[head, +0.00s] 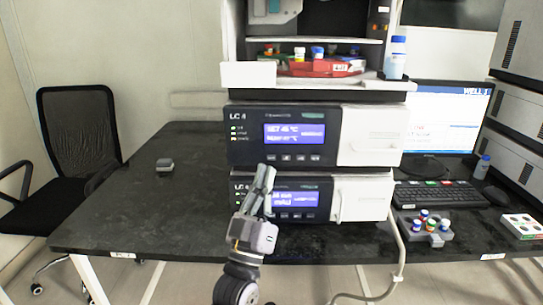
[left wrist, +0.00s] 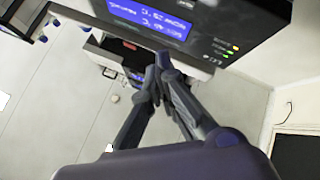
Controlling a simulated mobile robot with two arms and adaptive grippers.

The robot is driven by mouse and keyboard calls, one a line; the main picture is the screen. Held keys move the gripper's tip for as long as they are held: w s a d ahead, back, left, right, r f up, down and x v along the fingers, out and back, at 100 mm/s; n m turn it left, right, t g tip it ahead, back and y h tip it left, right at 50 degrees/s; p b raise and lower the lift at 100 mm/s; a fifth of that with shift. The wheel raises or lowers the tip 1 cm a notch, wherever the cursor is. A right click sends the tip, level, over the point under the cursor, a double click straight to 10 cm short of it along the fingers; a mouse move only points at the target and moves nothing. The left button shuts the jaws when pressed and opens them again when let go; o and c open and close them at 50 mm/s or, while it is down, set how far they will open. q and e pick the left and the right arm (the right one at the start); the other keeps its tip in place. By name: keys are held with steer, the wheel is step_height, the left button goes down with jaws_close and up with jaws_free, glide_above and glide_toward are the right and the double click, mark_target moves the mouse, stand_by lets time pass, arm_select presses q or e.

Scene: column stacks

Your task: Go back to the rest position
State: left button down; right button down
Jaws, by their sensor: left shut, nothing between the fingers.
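My left gripper (head: 266,178) stands upright in front of the lower instrument module, its fingers pointing up beside that module's lit display. Its fingers are shut with nothing between them. In the left wrist view the fingertips (left wrist: 160,62) meet close to the instrument stack, whose blue display (left wrist: 150,18) shows at the top. The stack's upper module (head: 315,135) and lower module (head: 312,198) both have lit blue displays in the head view. My right gripper is not in either view.
The dark table (head: 150,205) is clear at the left except for a small grey block (head: 165,165). A monitor (head: 440,120), keyboard (head: 440,194), vial rack (head: 426,230) and white box (head: 521,226) stand at the right. A chair (head: 75,135) is at the far left.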

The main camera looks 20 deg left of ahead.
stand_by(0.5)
